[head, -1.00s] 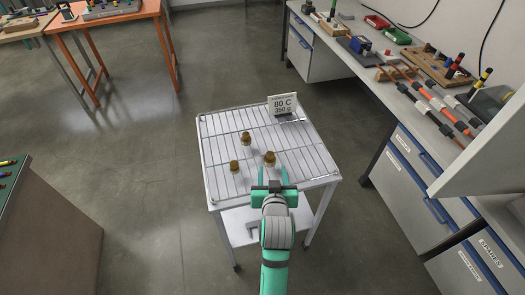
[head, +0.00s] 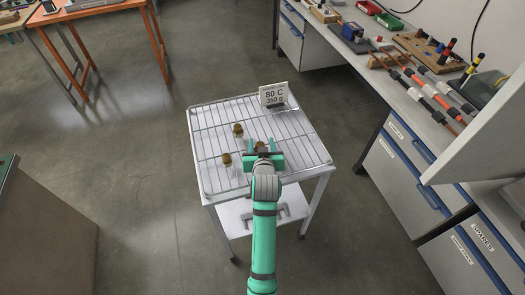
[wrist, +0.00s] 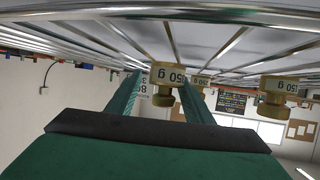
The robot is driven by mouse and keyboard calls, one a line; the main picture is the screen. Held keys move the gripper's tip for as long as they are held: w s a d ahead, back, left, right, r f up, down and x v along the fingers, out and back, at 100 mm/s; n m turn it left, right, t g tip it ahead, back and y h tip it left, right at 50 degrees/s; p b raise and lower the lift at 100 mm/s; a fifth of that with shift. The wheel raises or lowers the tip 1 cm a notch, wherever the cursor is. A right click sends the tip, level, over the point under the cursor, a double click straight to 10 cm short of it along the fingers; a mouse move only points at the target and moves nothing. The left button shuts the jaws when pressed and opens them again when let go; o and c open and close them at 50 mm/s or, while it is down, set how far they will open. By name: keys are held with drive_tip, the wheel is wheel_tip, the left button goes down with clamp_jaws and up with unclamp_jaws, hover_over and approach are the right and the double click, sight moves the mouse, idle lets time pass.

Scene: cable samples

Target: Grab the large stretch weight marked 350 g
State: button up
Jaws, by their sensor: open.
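Three brass weights stand on the wire rack of a small table. In the head view, one weight (head: 238,129) is toward the back and another (head: 226,159) is at the left. The third is mostly hidden by my gripper (head: 264,152). In the upside-down wrist view, the nearest weight (wrist: 163,75) is between or just beyond the fingertips of my open gripper (wrist: 158,88). Its label shows "50 g", with the first digit unclear. Another weight (wrist: 200,80) shows behind it, and one (wrist: 278,90) stands off to the right.
A sign (head: 274,95) reading "80 C" and "350 g" stands at the rack's back edge. The wire rack (head: 300,140) is clear on its right side. A long bench (head: 400,70) with cable samples and drawers runs along the right. An orange-legged table (head: 110,8) is far left.

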drive_tip(key=shift+w+d+f, duration=0.2)
drive_tip(key=shift+w+d, duration=0.1)
drive_tip(key=shift+w, duration=0.4)
drive_tip(key=shift+a, duration=0.15)
clamp_jaws()
drive_tip(key=shift+a+r, duration=0.1)
drive_tip(key=shift+a, duration=0.15)
drive_tip(key=shift+r, duration=0.1)
